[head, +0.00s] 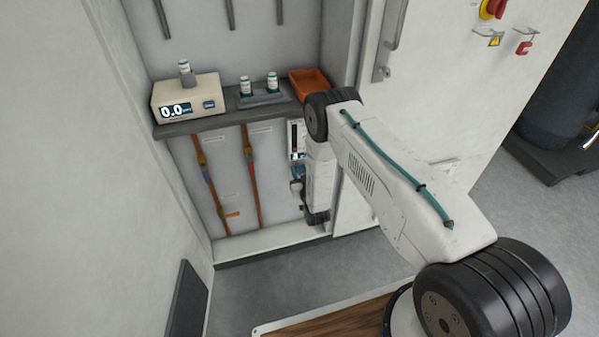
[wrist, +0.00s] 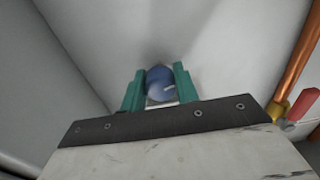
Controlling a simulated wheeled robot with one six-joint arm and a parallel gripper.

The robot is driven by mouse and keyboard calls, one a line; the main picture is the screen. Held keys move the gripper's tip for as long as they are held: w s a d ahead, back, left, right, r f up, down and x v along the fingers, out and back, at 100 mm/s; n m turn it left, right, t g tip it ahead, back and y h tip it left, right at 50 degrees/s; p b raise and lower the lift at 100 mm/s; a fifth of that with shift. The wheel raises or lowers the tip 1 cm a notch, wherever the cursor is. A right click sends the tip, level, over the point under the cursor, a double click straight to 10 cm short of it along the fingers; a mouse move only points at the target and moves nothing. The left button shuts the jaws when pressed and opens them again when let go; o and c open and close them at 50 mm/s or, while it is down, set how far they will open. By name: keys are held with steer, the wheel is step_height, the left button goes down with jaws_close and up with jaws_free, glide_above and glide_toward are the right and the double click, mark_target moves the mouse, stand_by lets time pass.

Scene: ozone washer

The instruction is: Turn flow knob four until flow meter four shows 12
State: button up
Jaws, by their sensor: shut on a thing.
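A round blue knob (wrist: 160,86) with a small pale mark sits between the teal fingers of my gripper (wrist: 160,76) in the wrist view. Both fingers are closed on its sides. I cannot read a number on the knob. In the head view my gripper is largely hidden behind my own arm, low in the cabinet. A white panel with a dark upright strip, perhaps a flow meter (head: 294,134), shows just left of my arm. Its reading is too small to tell, and my arm hides what lies to its right.
A shelf (head: 190,126) above carries a display box (head: 187,98) reading 0.0, capped bottles (head: 272,82) and an orange tray (head: 309,82). Copper pipes (head: 252,178) run down the back wall left of my arm. In the wrist view a red-handled valve (wrist: 302,103) is at right.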

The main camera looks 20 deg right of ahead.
steer(key=shift+m, duration=0.3)
steer(key=m, duration=0.3)
steer(key=shift+m, duration=0.3)
steer(key=m, duration=0.4)
steer(key=shift+m, duration=0.3)
steer(key=m, duration=0.4)
steer(key=shift+a, duration=0.1)
steer(key=shift+m, duration=2.3)
steer(key=o, duration=0.9)
steer(key=shift+o, duration=0.2)
